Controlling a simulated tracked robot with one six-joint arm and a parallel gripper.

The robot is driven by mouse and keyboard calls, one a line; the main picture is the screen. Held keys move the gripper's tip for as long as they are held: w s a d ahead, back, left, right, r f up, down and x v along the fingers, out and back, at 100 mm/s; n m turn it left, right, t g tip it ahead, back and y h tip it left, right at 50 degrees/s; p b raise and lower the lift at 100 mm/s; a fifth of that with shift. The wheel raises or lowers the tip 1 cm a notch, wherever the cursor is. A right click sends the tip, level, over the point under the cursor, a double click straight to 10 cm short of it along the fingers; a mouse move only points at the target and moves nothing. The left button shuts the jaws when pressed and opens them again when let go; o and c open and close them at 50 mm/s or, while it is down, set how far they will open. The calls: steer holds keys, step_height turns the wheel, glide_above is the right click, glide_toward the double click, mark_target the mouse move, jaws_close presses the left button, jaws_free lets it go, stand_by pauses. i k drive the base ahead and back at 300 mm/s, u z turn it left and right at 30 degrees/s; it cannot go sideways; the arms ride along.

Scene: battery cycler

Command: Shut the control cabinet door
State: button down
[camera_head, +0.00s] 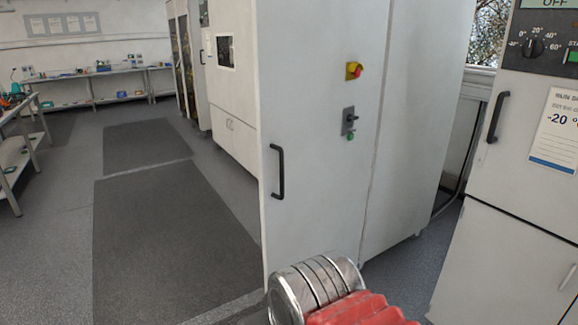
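The control cabinet door (320,130) is a tall light-grey panel in the middle of the view. It appears to stand open, swung out from the cabinet (420,130) into the aisle, with its outer face towards me. A black bar handle (278,171) is near its free left edge. A red and yellow emergency stop (353,70) and a grey switch plate (348,121) sit on its upper half. The cabinet's opening and inside are hidden behind the door. A silver and red part of my arm shows at the bottom centre, overlapping the door's foot. My gripper's fingers are not in view.
A chamber unit (505,240) with a dial, black handle and paper sign stands close at the right. More cabinets (232,105) line the aisle behind the door. Dark floor mats (165,245) and open floor lie left. Workbenches (70,75) stand at the far left.

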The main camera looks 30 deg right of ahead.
mark_target(313, 182)
steer(key=u, duration=0.05)
steer(key=i, duration=1)
steer(key=z, duration=0.05)
